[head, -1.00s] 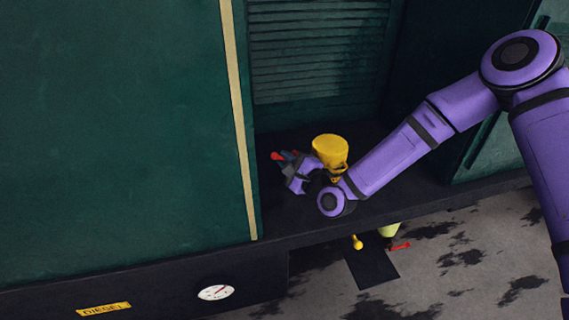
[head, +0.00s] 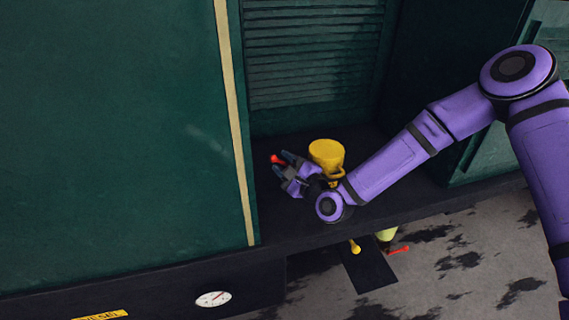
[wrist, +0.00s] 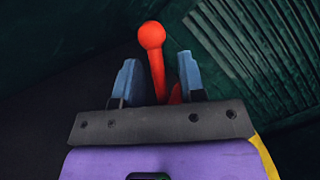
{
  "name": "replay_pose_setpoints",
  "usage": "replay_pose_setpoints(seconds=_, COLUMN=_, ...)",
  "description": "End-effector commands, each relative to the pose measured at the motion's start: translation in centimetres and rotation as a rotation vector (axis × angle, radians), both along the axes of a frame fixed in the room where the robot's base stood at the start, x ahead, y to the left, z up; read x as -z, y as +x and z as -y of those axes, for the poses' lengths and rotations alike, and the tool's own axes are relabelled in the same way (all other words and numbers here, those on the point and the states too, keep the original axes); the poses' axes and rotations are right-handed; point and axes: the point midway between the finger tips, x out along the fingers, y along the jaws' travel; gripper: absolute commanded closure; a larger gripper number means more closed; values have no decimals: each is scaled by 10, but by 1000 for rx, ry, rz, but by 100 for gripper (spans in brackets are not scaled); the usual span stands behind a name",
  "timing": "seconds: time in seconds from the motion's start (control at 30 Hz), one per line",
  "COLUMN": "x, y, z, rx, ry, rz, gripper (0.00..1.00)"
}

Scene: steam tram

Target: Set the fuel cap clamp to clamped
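A red lever with a ball end (wrist: 151,36) stands between the two blue-grey fingers of my gripper (wrist: 157,64) in the wrist view, its ball beyond the fingertips. Gaps show on both sides of the lever, so the gripper looks open around it. A smaller red part (wrist: 175,94) shows by the right finger. In the head view the red ball (head: 276,160) shows just beside my gripper (head: 281,164). A yellow round can-like body (head: 326,151) stands right behind my wrist. The lever's base and the clamp itself are hidden by my gripper, so its setting cannot be told.
A green wall with a cream strip (head: 235,130) stands close at left. A louvred panel (head: 310,60) is behind the dark ledge (head: 300,225). Below are a yellow-ended handle (head: 355,247), a red handle (head: 399,250) and a dial (head: 213,299).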

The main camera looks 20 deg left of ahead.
Motion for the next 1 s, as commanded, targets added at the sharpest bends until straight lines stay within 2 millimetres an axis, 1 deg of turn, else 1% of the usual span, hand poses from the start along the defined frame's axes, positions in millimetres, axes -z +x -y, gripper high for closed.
replay_pose_setpoints(seconds=0.17, x=0, y=-1, z=2, rx=0, ry=0, rz=0, gripper=63)
replay_pose_setpoints(seconds=0.27, x=2, y=-6, z=9, rx=0, ry=-1, rz=-2, gripper=63)
replay_pose_setpoints(seconds=0.7, x=10, y=-46, z=74, rx=2, ry=0, rz=-3, gripper=63)
replay_pose_setpoints(seconds=0.83, x=11, y=-53, z=85, rx=0, ry=-1, rz=-2, gripper=63)
replay_pose_setpoints(seconds=1.0, x=12, y=-57, z=91, rx=1, ry=0, rz=-1, gripper=63)
